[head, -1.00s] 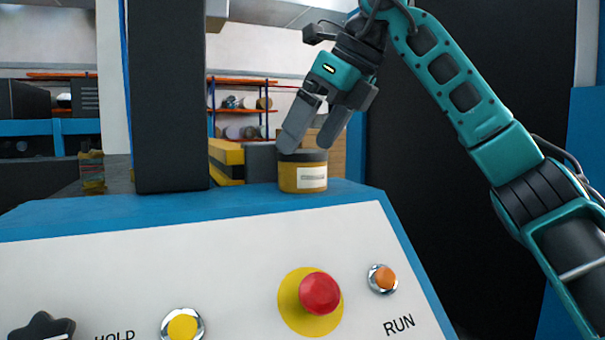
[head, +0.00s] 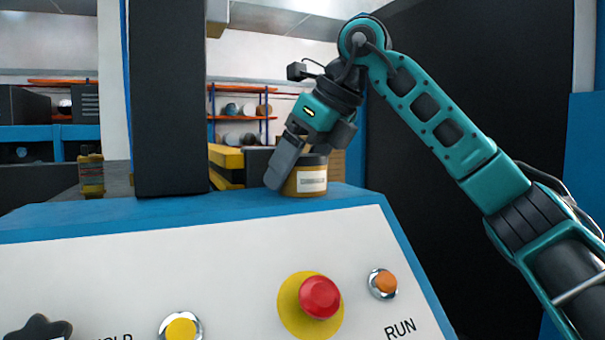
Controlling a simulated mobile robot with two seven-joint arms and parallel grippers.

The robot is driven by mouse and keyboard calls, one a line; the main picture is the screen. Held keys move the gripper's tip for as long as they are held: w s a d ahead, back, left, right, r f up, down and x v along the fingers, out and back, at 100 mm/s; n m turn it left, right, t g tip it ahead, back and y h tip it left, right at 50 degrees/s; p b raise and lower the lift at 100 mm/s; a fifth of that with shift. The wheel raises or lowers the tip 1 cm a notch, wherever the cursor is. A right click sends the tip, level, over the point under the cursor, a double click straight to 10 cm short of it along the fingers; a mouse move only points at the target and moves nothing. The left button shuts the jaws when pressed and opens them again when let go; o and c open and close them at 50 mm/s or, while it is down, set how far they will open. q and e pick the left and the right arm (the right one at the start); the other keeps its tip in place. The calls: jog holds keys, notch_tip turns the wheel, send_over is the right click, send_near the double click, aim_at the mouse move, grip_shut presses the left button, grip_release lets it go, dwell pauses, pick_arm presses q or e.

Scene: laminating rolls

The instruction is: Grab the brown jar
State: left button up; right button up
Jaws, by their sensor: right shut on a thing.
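The brown jar (head: 311,181) stands upright on the blue ledge behind the control panel, with a dark lid and a white label facing me. My right gripper (head: 292,178) reaches down to it from above, tilted to the left. One grey finger lies along the jar's left front side; the other finger is mostly hidden behind the jar and the hand. The right gripper is shut on the jar. My left gripper is not in view.
The white control panel (head: 230,262) fills the front, with a red button (head: 319,297), an orange button (head: 382,283) and a yellow button (head: 181,328). A dark upright post (head: 168,100) stands left of the jar. A yellow and black block (head: 226,163) lies behind.

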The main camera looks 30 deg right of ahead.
jog(key=c, duration=0.4)
jog(key=shift+c, duration=0.2)
jog(key=shift+r, duration=0.1)
notch_tip(320, 180, up, 17)
jog(key=p, duration=0.5)
jog(key=shift+r+p, duration=0.2)
jog(key=shift+p, duration=0.1)
jog(key=shift+r, duration=1.25)
